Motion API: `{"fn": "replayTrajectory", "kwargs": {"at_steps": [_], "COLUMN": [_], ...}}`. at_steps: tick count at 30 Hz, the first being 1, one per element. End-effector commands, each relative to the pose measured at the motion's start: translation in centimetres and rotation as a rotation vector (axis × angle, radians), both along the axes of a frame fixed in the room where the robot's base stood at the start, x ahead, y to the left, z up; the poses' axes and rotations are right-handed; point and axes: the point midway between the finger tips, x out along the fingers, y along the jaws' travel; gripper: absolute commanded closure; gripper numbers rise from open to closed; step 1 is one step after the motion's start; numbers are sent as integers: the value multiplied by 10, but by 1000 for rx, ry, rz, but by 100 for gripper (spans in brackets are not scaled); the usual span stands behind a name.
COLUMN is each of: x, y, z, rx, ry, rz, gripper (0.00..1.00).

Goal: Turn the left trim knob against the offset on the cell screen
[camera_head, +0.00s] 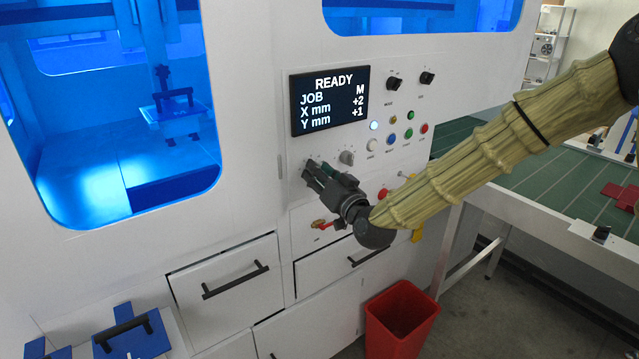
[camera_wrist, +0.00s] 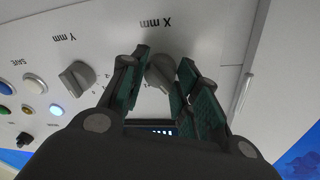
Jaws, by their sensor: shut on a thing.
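The cell screen (camera_head: 330,101) reads READY, JOB M, X mm +2, Y mm +1. The left trim knob (camera_wrist: 160,72), grey and labelled X mm, sits between the fingers of my gripper (camera_wrist: 164,62) in the wrist view. My gripper also shows in the head view (camera_head: 311,171), against the panel below the screen, shut on this knob. In the head view the gripper hides the knob. The other trim knob (camera_head: 347,157), labelled Y mm, is just to the right and free; it also shows in the wrist view (camera_wrist: 78,76).
Coloured buttons (camera_head: 390,138) and two black knobs (camera_head: 393,83) are right of the screen. A red-handled valve (camera_head: 328,225) is below my gripper. Drawers (camera_head: 229,285) with black handles and a red bin (camera_head: 400,318) are lower down. A green-topped table (camera_head: 530,180) stands right.

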Motion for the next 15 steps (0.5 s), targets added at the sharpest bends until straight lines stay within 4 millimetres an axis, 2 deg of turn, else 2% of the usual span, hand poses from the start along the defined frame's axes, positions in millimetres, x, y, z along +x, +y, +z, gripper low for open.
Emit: {"fn": "replayTrajectory", "kwargs": {"at_steps": [15], "x": [1], "y": [-1], "z": [-5], "rx": [-397], "ry": [-287], "rz": [-1], "gripper": [93]}}
